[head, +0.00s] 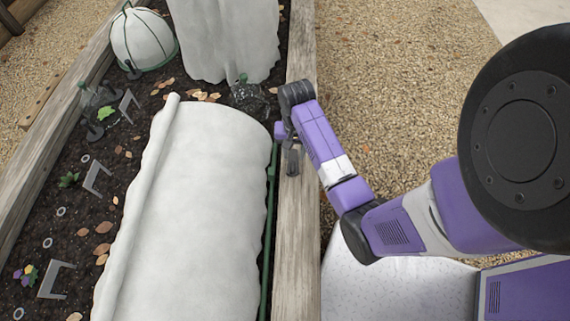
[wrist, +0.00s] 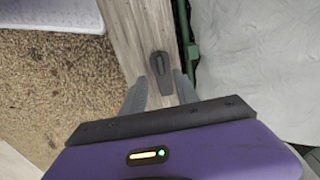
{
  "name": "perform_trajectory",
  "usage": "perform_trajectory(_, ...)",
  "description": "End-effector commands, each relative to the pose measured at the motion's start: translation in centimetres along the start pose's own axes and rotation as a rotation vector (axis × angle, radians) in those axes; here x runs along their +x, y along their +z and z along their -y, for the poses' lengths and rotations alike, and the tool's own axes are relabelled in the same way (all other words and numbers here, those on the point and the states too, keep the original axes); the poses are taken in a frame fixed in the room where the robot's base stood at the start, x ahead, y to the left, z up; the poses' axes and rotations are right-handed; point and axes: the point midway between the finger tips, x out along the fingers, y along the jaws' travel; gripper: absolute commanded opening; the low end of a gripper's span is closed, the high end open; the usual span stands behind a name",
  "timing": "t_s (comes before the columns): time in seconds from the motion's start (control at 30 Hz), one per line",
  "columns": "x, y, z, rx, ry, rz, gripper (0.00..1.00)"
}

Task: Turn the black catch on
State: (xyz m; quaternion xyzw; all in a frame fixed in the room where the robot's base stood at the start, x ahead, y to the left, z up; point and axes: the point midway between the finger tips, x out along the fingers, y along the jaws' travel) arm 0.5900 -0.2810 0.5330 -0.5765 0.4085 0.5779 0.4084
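The black catch (wrist: 161,67) is a small dark elongated piece on the weathered wooden edge board of the raised bed. It also shows in the head view (head: 292,163), just below my gripper (head: 284,136). In the wrist view, my gripper (wrist: 160,82) has its two grey fingers apart, one on each side of the catch's near end. Nothing is held between them. I cannot tell whether either finger touches the catch, or how far above the board the fingertips are.
A white fleece-covered tunnel (head: 190,190) fills the bed left of the board, with a green rail (head: 270,210) along its edge. A taller white cover (head: 225,40) stands farther back. Gravel (head: 400,90) lies right of the board. Soil with plants and brackets lies far left.

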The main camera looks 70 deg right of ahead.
Motion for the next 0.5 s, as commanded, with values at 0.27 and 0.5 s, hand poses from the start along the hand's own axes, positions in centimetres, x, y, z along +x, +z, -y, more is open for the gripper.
perform_trajectory(0.27,4.0,0.1,-0.1,0.006,0.001,0.003,0.36)
perform_trajectory(0.5,6.9,0.1,0.0,0.005,0.000,0.000,0.36)
